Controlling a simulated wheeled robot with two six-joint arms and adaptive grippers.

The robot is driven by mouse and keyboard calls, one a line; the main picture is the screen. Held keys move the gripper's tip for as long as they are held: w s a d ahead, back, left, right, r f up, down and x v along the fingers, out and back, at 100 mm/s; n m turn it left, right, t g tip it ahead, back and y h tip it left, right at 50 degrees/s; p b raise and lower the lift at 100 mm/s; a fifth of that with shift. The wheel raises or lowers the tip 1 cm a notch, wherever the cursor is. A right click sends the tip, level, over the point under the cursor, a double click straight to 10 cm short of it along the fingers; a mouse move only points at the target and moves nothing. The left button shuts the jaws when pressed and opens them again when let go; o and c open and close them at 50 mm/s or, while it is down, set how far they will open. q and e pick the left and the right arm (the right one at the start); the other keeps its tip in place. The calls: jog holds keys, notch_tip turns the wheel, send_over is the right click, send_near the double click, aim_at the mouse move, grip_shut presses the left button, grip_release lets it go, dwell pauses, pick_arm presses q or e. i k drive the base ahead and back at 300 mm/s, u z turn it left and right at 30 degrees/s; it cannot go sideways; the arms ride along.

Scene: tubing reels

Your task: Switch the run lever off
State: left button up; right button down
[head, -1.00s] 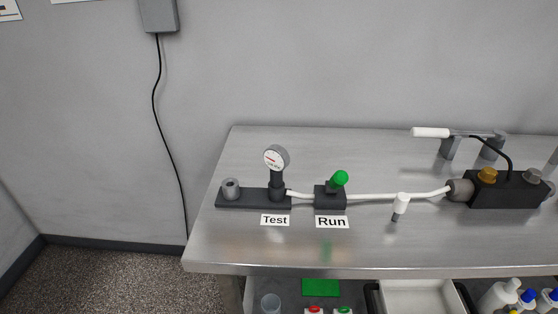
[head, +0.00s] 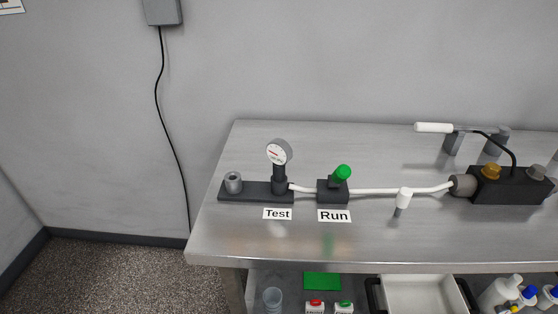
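The run lever (head: 341,174) has a green knob and stands up, leaning a little right, on a small black block (head: 333,192) on the metal bench. A white "Run" label (head: 334,216) lies in front of it. To its left is a black base with a round gauge (head: 279,152) and a "Test" label (head: 277,214). White tubing (head: 375,191) runs from the gauge base through the run block to a black unit (head: 510,185) at the right. Neither of my grippers is in view.
A white-handled tool (head: 434,127) rests on a stand at the back right. A small white-topped fitting (head: 403,197) is at the tubing. The bench front (head: 300,245) is clear.

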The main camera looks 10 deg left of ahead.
aim_at(343, 172)
jog(key=z, duration=2.15)
jog(key=k, duration=1.1)
jog(key=u, duration=2.15)
